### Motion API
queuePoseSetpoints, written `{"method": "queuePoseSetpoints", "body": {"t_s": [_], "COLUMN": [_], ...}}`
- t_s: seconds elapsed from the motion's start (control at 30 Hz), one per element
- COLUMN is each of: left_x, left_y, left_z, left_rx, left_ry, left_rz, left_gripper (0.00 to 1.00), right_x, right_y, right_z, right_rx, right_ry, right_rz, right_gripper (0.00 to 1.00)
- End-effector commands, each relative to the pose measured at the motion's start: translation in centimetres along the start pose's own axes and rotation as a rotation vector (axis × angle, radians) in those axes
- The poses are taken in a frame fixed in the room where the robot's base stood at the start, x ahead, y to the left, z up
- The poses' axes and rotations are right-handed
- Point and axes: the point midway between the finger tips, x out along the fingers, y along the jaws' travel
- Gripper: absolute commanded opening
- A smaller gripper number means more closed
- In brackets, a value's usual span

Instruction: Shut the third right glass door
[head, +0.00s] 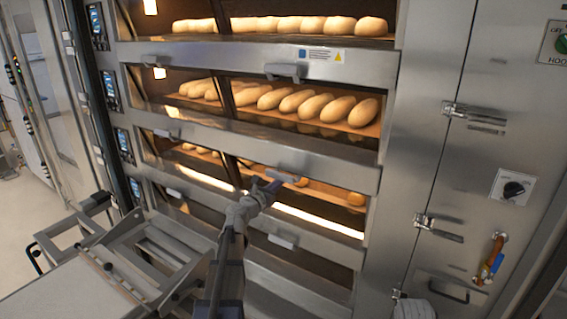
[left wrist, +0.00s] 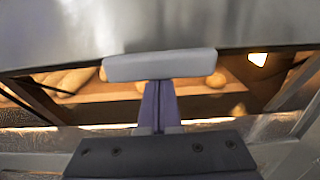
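The third deck's right glass door has a light grey handle (head: 283,173), with bread and a bright strip of light visible around it. My left gripper (head: 271,186) reaches up from below to this handle. In the left wrist view, the handle (left wrist: 160,65) lies crosswise over the fingertips of my left gripper (left wrist: 160,88). The dark purple fingers are together and look shut. The handle hides their tips, so I cannot tell exactly how they touch it. The door's exact angle is unclear. My right gripper is not in view.
Loaves (head: 305,103) lie in the deck above. Another handle (head: 283,241) sits below, and one (head: 285,71) sits higher up. A metal rack or cart (head: 150,250) stands at lower left. A steel cabinet (head: 490,150) with latches stands at right.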

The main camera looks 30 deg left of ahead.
Motion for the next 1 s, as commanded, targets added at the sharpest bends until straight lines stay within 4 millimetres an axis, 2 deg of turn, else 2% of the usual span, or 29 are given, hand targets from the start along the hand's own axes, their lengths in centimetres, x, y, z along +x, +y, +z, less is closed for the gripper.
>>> {"method": "queuePoseSetpoints", "body": {"t_s": [0.1,0.27,1.0], "left_x": [0.6,0.0,-8.7], "left_y": [0.0,-0.1,-0.1], "left_z": [1.1,0.5,-1.3], "left_rx": [-0.002,0.0,0.0], "left_ry": [-0.001,0.0,0.001], "left_rz": [-0.004,-0.005,0.0], "left_gripper": [0.0,0.0,0.0], "right_x": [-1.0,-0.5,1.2], "right_y": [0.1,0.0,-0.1], "right_z": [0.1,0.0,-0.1], "right_rx": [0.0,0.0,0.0], "right_ry": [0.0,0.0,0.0], "right_rz": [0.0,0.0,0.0], "right_gripper": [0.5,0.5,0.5]}}
